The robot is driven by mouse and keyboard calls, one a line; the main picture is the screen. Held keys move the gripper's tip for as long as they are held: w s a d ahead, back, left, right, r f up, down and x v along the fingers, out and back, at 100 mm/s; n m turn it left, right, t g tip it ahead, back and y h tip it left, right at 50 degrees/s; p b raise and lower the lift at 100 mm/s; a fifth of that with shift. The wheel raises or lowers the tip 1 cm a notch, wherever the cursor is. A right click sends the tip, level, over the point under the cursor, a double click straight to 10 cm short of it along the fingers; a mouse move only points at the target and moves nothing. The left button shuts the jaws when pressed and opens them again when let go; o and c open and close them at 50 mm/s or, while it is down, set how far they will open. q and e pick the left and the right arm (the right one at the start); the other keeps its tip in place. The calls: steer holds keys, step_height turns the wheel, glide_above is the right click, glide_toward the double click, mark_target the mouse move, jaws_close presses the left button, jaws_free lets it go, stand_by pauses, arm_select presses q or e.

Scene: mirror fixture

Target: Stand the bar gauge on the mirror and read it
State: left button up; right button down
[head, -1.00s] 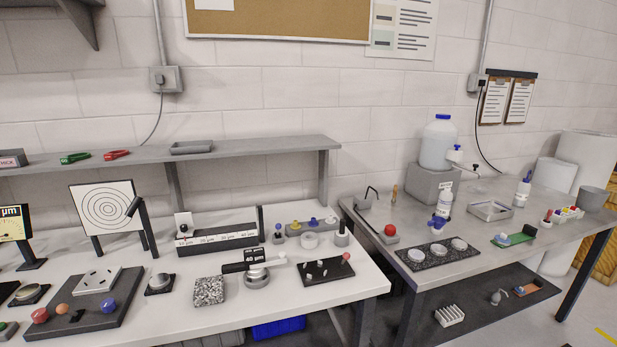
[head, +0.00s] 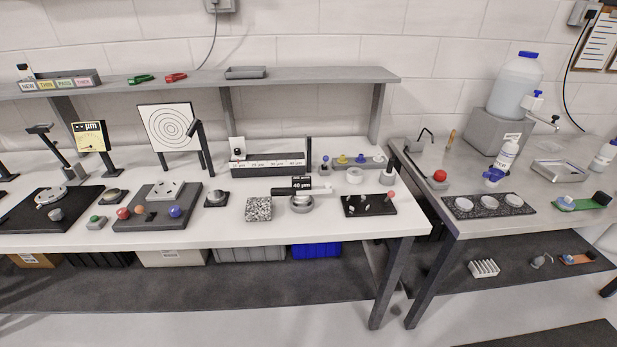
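A black bar with a "40 µm" label (head: 302,183) appears at a round metallic piece (head: 301,203) on the white bench; it looks like the bar gauge. A pale stub sticks out at its right. I cannot tell whether the bar touches the round piece, which may be the mirror in its fixture. Behind it stands a long rack with several µm-marked places (head: 268,169). A display panel marked "µm" (head: 89,137) stands at the left of the bench. Neither of my grippers is in view.
A speckled block (head: 258,209) sits left of the round piece, and a black tray with small pegs (head: 369,205) sits right. A grey board with coloured knobs (head: 157,215) lies further left. A metal table (head: 470,225) stands right, across a narrow gap.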

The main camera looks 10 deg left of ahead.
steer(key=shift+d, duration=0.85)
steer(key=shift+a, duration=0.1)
